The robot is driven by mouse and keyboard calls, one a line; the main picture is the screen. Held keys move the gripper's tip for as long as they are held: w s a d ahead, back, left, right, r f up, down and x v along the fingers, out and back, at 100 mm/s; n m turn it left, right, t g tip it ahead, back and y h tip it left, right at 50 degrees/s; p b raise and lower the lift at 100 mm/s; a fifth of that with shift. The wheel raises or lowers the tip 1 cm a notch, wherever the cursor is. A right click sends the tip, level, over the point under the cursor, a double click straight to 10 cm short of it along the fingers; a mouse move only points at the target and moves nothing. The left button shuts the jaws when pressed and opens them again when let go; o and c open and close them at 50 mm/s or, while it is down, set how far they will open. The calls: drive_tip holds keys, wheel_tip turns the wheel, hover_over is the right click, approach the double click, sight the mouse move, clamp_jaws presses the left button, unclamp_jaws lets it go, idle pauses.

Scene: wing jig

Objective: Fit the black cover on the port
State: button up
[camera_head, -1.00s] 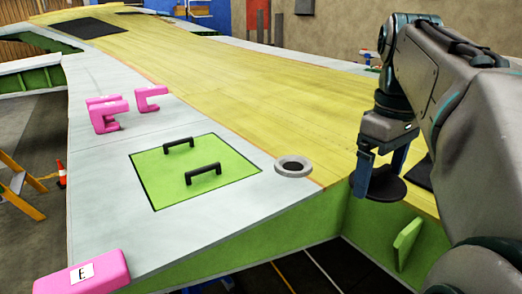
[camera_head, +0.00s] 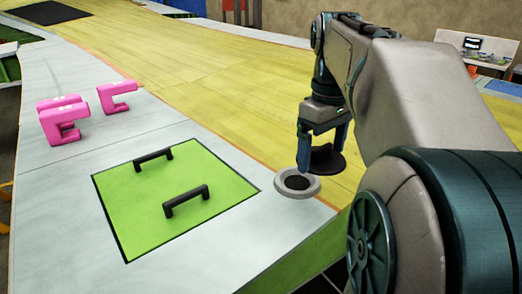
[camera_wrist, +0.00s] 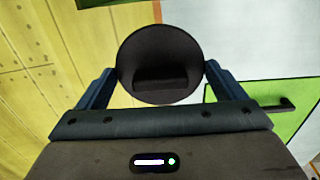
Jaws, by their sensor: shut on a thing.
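The port (camera_head: 281,190) is a pale grey ring with a dark opening, set on the wing near its front edge, right of the green panel. The black cover (camera_head: 328,160) is a round dark disc. My gripper (camera_head: 320,148) is shut on it and holds it above the wing, just up and right of the port in the head view. In the wrist view the cover (camera_wrist: 160,50) sits between the two blue fingers of my gripper (camera_wrist: 160,78). The port is not seen in the wrist view; the cover may hide it.
A green panel (camera_head: 140,215) with two black handles (camera_head: 186,200) lies left of the port. Pink clamp-like blocks (camera_head: 62,120) stand farther left on the grey skin. The yellow wing surface (camera_head: 210,85) behind the port is clear.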

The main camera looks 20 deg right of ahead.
drive_tip(key=w+f, duration=0.1)
drive_tip(key=w+a+f, duration=0.1)
drive_tip(key=w, duration=0.1)
drive_tip(key=w+f, duration=0.1)
drive_tip(key=w, duration=0.1)
drive_tip(key=shift+w+a+f, duration=0.1)
drive_tip(key=shift+a+f, duration=0.05)
drive_tip(key=shift+a, duration=0.25)
drive_tip(key=shift+f, duration=2.05)
drive_tip(key=shift+f, duration=0.2)
drive_tip(key=o, duration=0.9)
wheel_tip(320, 180, up, 12)
drive_tip(key=shift+a+r+p, duration=0.1)
drive_tip(key=shift+r+p, duration=0.15)
drive_tip(key=shift+p, duration=0.55)
